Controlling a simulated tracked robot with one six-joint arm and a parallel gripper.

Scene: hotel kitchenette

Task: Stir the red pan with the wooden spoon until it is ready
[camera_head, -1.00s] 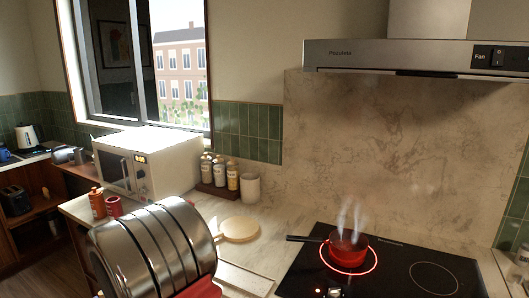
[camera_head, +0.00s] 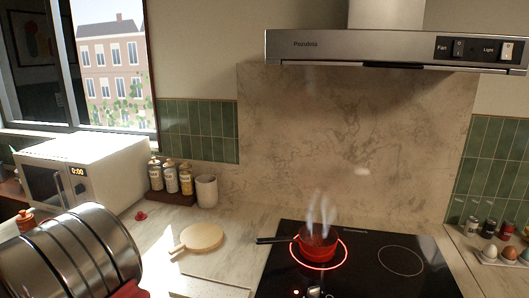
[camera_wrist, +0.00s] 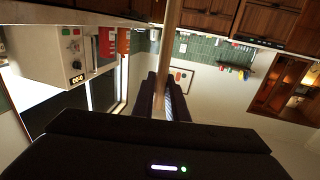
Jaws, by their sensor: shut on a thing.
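The red pan (camera_head: 316,243) stands on the lit ring, circled in red, of the black cooktop (camera_head: 388,285). Its dark handle points left and steam rises from it. In the wrist view, which looks upside down, my gripper (camera_wrist: 161,88) is shut on the pale wooden spoon (camera_wrist: 171,30). The spoon's shaft runs up out of the frame, so its far end is hidden. Neither my gripper nor the spoon can be made out in the head view; only my ribbed metal arm shows at the lower left, well left of the pan.
A round wooden board (camera_head: 203,237) lies on the counter left of the cooktop. A white microwave (camera_head: 110,172), a rack of bottles (camera_head: 171,180) and a cream cup (camera_head: 207,191) stand behind it. Eggs (camera_head: 509,252) sit at the far right. The hood (camera_head: 400,48) hangs above.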

